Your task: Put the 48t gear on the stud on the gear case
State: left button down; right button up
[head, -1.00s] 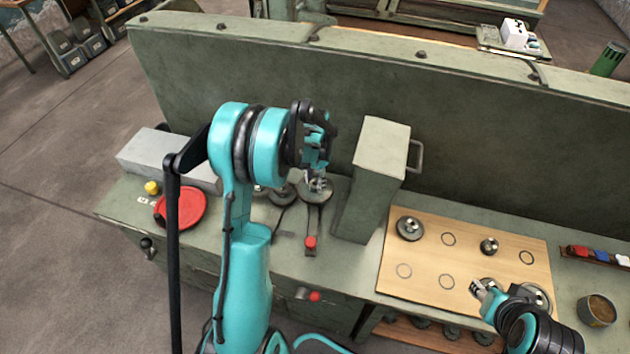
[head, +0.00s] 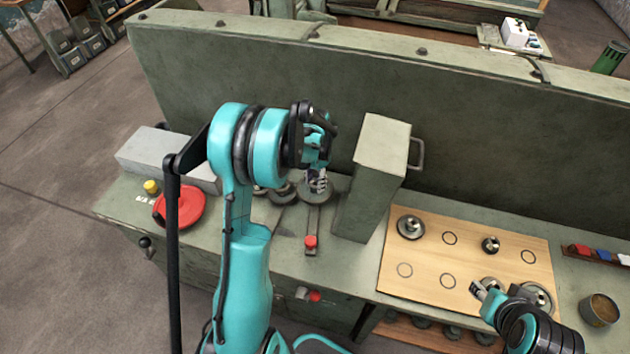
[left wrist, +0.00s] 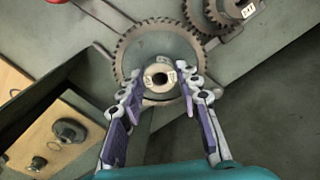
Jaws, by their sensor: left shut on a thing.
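A large toothed steel gear (left wrist: 157,50) with a pale hub lies between the fingers of my left gripper (left wrist: 160,85) in the left wrist view. My left gripper (head: 318,184) is shut on it. In the head view the gear (head: 310,197) shows just below the fingers, partly hidden by them. I cannot tell whether a stud is inside its bore, and cannot read its size. Two smaller gears (left wrist: 205,15) sit beside it, one with a white label. My right gripper (head: 479,290) hangs over the wooden board's front edge; its jaw opening is unclear.
A tall green box (head: 375,180) with a handle stands right of the gear. A red-knobbed lever (head: 311,242) lies in front. A wooden board (head: 420,270) with ringed places and gears is at right. A red disc (head: 182,208) and grey block (head: 160,155) are at left.

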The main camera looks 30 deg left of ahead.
pick_arm(q)
jog(key=shift+f+b, duration=0.95)
jog(key=shift+b, duration=0.05)
dwell(1.1)
jog(key=shift+c, duration=2.2)
grip_release()
notch_tip(320, 180, up, 8)
jog(key=p, duration=0.5)
jog(key=shift+r, duration=0.25)
jog(key=shift+s, duration=0.1)
